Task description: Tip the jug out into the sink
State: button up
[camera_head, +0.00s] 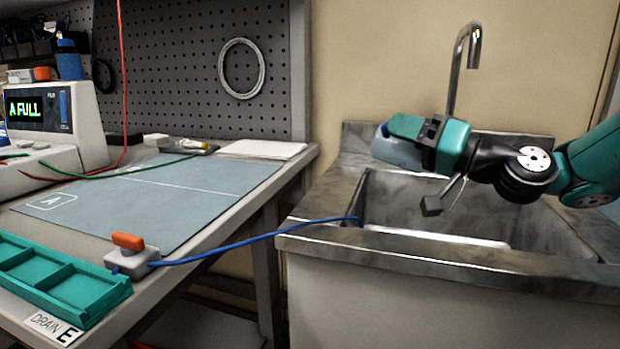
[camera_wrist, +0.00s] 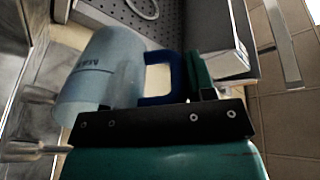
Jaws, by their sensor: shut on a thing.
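The jug (camera_head: 397,152) is pale translucent blue-grey and hangs over the back left of the metal sink (camera_head: 400,247). My gripper (camera_head: 408,127) hides much of it in the head view. In the wrist view the jug (camera_wrist: 98,85) shows its side with a dark mark line and a dark blue handle (camera_wrist: 165,77). My gripper (camera_wrist: 185,85) is shut on the handle. The jug looks tilted, but its mouth and any liquid are not clear.
A faucet (camera_head: 461,65) rises behind the sink. A blue tube (camera_head: 245,242) runs from a grey clamp with an orange lever (camera_head: 128,242) over the sink's left rim. The pump (camera_head: 50,120) reads "A FULL". A teal tray (camera_head: 50,280) sits at the bench front.

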jog(key=p, duration=0.4)
jog(key=shift+w+a+r, duration=0.1)
jog(key=shift+w+r, duration=0.05)
jog(key=shift+r, duration=0.15)
jog(key=p, duration=0.4)
jog(key=shift+a+f+g+h+p, duration=0.1)
jog(key=shift+a+g+h+p, duration=0.1)
jog(key=shift+g+h+p, duration=0.15)
